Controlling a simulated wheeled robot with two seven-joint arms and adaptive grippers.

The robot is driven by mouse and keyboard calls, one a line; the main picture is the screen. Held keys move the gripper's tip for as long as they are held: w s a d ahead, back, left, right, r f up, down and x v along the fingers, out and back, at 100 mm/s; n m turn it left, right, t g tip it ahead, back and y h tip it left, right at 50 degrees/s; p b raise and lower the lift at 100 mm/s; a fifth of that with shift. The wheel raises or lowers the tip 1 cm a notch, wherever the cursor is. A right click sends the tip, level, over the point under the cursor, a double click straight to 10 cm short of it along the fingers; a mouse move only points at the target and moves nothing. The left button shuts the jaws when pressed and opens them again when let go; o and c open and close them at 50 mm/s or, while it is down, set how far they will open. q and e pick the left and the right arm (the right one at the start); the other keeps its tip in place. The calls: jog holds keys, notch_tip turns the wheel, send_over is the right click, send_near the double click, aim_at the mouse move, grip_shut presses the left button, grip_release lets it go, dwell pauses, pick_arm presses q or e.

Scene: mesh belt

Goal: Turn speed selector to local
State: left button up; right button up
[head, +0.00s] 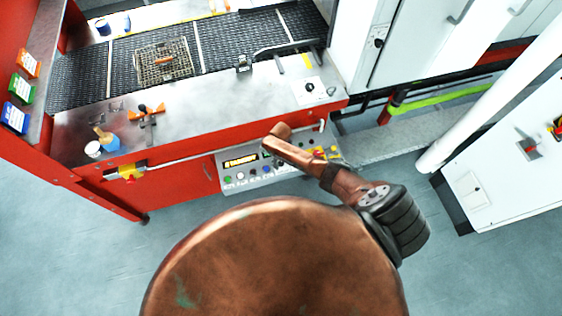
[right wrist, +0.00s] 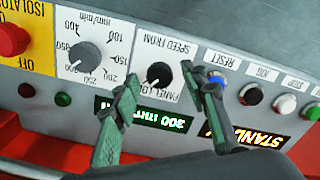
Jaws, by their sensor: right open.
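The speed selector (right wrist: 158,75) is a small black rotary knob on a white plate marked "SPEED FROM", seen upside down in the right wrist view. A small pale mark shows on its lower-left side. My right gripper (right wrist: 159,80) is open, with one green-padded finger on each side of the knob. I cannot tell whether either finger touches it. In the head view my right arm reaches over the control panel (head: 255,181) and hides the selector. My left gripper is not in view.
A larger grey speed dial (right wrist: 85,55) and a red isolator knob (right wrist: 14,40) sit left of the selector. A blue reset button (right wrist: 217,82) is close beside the right finger. Below are lit displays (right wrist: 145,113). The mesh belt (head: 85,78) runs above the panel.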

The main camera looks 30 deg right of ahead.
aim_at(281, 163)
notch_tip(281, 163, up, 12)
dwell(0.6)
dwell(0.5)
